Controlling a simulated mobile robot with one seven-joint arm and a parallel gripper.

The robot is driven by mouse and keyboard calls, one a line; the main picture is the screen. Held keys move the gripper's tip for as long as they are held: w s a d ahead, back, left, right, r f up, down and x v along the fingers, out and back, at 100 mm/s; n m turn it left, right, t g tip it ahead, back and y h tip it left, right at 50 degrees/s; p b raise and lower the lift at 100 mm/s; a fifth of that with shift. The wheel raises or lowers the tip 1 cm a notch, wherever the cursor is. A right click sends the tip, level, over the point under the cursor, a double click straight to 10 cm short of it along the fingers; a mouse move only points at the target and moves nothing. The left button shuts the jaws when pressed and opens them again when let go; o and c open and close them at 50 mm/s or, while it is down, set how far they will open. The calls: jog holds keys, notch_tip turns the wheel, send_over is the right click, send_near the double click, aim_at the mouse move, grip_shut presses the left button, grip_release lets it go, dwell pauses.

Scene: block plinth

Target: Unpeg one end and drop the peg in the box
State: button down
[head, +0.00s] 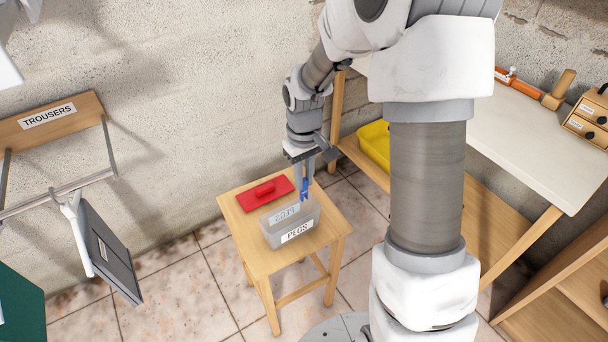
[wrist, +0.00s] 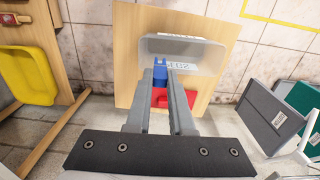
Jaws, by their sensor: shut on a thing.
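My gripper (head: 304,178) points down over the wooden stool and is shut on a blue peg (head: 305,190). In the wrist view, the blue peg (wrist: 158,72) shows between the fingertips (wrist: 163,82). A grey see-through box (head: 272,238) labelled PEGS stands on the stool, open at the top. The peg appears at the box's far right edge in the head view; I cannot tell its exact height above the rim. In the wrist view, the box (wrist: 215,58) lies just beyond the fingertips. No peg inside the box can be made out.
A red lid (head: 262,193) with a handle lies on the stool (head: 255,255) beside the box. A yellow tub (head: 376,142) sits under the white bench (head: 530,150). At left, a dark grey panel (head: 108,250) hangs near a rail below a TROUSERS board (head: 50,120).

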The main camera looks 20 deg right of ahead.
aim_at(304, 192)
jog(key=shift+f+b, duration=1.6)
jog(key=shift+f, duration=1.15)
jog(key=shift+c, duration=1.2)
grip_release()
jog(key=shift+r+p, duration=2.95)
jog(key=shift+r, duration=0.6)
